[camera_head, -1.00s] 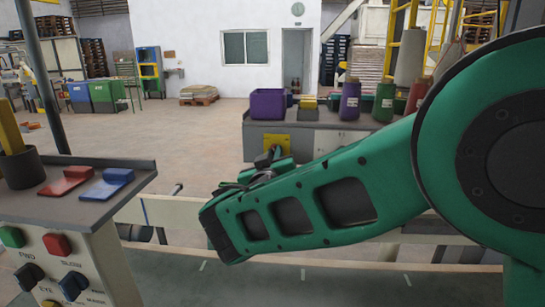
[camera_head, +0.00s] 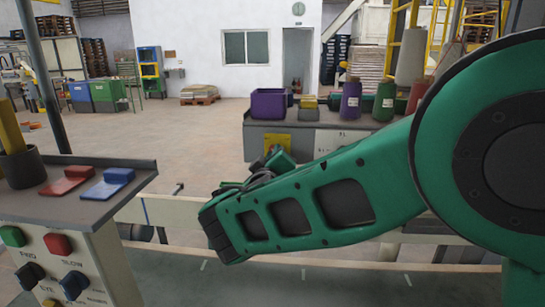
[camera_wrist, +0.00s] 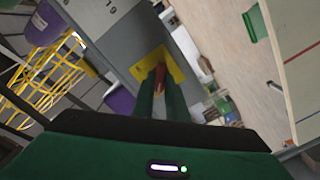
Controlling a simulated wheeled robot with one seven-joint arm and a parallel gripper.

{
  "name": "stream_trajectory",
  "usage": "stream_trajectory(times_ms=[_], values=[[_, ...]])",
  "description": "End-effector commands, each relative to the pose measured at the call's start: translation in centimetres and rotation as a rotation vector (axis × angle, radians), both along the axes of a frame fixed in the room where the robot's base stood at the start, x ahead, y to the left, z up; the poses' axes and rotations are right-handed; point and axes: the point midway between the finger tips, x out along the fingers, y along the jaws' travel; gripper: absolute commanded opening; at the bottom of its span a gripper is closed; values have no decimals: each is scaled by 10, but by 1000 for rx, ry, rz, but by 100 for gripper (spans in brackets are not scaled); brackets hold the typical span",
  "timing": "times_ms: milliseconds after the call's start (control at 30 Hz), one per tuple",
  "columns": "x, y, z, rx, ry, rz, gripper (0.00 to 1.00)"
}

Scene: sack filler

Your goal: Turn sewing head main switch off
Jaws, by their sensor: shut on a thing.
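The main switch is a red handle (camera_wrist: 160,73) on a yellow plate (camera_wrist: 180,69), set on the grey front of a cabinet. The plate also shows in the head view (camera_head: 271,141), partly covered by my gripper (camera_head: 279,160). In the wrist view my gripper (camera_wrist: 160,83) reaches the plate, with its two green fingers on either side of the red handle and shut on it. The wrist picture is tilted. The handle is hidden in the head view, and its exact angle is hard to tell.
The cabinet top (camera_head: 322,123) carries a purple bin (camera_head: 268,104) and several thread cones. A control panel (camera_head: 75,270) with buttons and knobs stands at the near left. A pale rail (camera_head: 170,214) runs below my forearm. Open floor lies behind, to the left.

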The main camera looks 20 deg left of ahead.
Motion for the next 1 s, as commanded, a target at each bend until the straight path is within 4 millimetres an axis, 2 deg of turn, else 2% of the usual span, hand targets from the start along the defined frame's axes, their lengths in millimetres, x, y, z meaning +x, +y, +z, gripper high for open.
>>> stream_trajectory(times_ms=[233, 267, 300, 333, 667, 833, 1000], values=[[-3, 3, -1, -1, 2, 8, 0], [-3, 3, -1, -1, 2, 8, 20], [-3, 3, -1, -1, 3, 7, 29], [-3, 3, -1, -1, 2, 6, 31], [-4, 1, -1, 0, 1, 4, 31], [-22, -3, -1, -1, 2, 5, 31], [-53, -10, -1, -1, 2, 6, 31]])
